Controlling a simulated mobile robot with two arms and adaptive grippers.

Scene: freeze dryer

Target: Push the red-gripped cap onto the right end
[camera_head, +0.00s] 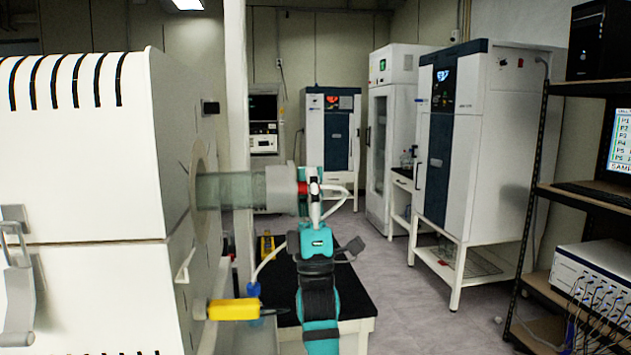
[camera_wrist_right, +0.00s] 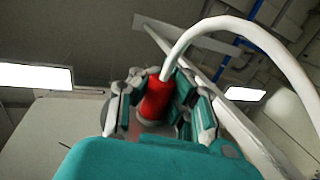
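A clear greenish tube (camera_head: 225,190) sticks out to the right from the round port of the white machine. At its right end is a wider, cloudy grey cap (camera_head: 276,190) with a red grip (camera_head: 302,188). The cap meets the tube's end in line with it; I cannot tell how deep it sits. My right gripper (camera_head: 313,187) is shut around the red grip, its fingers on both sides of it. The right wrist view shows the red grip (camera_wrist_right: 155,99) between the fingers, with a white hose (camera_wrist_right: 205,30) beside it. My left gripper is not in view.
The white machine (camera_head: 85,195) fills the left side. A yellow-handled tool or valve (camera_head: 234,309) juts from its front below the tube. A black-topped table (camera_head: 352,298) stands behind my right arm.

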